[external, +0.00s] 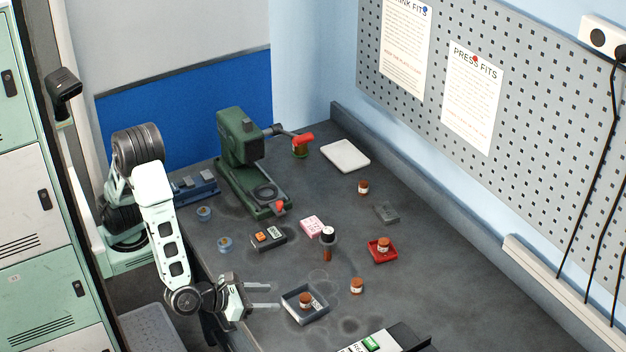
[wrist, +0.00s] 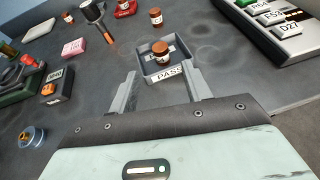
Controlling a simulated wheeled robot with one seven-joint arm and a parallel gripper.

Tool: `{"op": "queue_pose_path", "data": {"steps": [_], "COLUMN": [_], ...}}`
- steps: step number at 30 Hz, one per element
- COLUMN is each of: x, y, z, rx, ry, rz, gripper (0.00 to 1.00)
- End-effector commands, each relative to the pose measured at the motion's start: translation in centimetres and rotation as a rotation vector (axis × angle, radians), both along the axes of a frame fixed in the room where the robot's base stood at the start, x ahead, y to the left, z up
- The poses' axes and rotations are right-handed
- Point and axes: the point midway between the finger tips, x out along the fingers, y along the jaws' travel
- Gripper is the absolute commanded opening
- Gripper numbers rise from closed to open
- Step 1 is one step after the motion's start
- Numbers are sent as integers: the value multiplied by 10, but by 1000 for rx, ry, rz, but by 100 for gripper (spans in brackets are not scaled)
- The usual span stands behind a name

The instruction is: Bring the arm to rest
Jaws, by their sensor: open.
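My gripper (external: 262,295) is open and empty above the bench's front edge, left of a grey tray. It also shows in the wrist view (wrist: 158,88), its two fingers apart on either side of the tray's near side. The grey tray (external: 290,314), labelled PASS in the wrist view (wrist: 187,67), holds a brown jar with a white label (external: 305,300). The jar also shows in the wrist view (wrist: 161,52), beyond the fingertips. My arm (external: 168,225) reaches down from the left, bent at its lower joint.
A green press (external: 240,165) stands at the back left. A red tray (external: 381,258) holding a jar, a loose jar (external: 357,286), a dark-handled tool (external: 327,245), a pink box (external: 312,226) and a black meter (external: 268,238) lie mid-bench. A labelled rack (wrist: 275,25) stands right of the grey tray.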

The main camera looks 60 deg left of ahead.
Motion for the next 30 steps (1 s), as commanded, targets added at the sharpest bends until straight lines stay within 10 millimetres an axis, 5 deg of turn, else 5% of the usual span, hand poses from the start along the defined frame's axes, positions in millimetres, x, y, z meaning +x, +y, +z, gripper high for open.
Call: {"op": "queue_pose_path", "data": {"steps": [23,26,30], "x": [2,25,79], "y": [6,28,96], "z": [3,7,15], "rx": [-3,-20,-82], "ry": [5,25,79], "rz": [23,117,388], "gripper": [48,48,48]}}
